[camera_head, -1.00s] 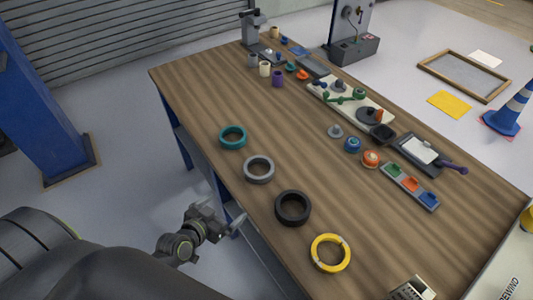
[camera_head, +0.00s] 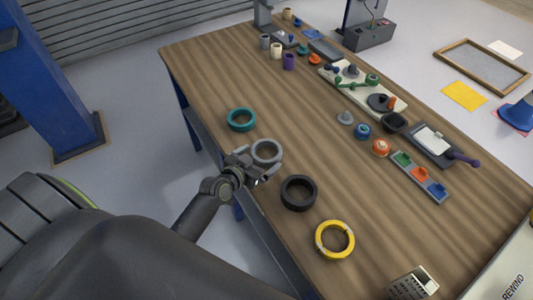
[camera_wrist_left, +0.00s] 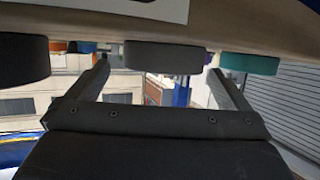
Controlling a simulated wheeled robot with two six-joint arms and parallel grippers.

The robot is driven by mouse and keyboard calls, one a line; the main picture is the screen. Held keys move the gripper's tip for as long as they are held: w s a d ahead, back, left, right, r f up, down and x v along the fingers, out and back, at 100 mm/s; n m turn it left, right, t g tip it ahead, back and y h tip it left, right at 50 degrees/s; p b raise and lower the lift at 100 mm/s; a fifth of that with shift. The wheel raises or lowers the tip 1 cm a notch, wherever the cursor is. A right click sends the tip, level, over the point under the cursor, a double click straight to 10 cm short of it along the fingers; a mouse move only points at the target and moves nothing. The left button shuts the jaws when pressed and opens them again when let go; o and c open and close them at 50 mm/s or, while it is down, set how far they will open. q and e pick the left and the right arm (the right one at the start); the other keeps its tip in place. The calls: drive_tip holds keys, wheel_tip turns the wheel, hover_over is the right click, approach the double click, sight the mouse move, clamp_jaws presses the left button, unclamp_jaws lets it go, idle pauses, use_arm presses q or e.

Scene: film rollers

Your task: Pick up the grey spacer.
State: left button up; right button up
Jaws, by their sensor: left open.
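The grey spacer (camera_head: 267,152) is a thick grey ring lying flat near the left edge of the table, between the teal ring (camera_head: 240,119) and the black ring (camera_head: 299,192). My left gripper (camera_head: 260,167) is open and empty at the ring's near side, partly covering its lower rim. The left wrist view is upside down. There the grey spacer (camera_wrist_left: 165,57) shows edge-on ahead, between the two spread fingers of my left gripper (camera_wrist_left: 158,67); whether they touch it I cannot tell. My right gripper is not in view.
A yellow ring (camera_head: 335,240) lies nearer the front. Toward the right stand small knobs, a tray with coloured pieces (camera_head: 420,177) and a pale board (camera_head: 362,91). The wood between the rings and these is clear.

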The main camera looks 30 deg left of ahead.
sight(273, 146)
use_arm(q)
drive_tip(key=x, duration=0.1)
drive_tip(key=b+x, duration=0.1)
drive_tip(key=x, duration=0.3)
drive_tip(key=shift+w+a, duration=0.25)
drive_tip(key=shift+s+r, duration=0.1)
drive_tip(key=shift+c, duration=0.9)
drive_tip(key=c, duration=0.7)
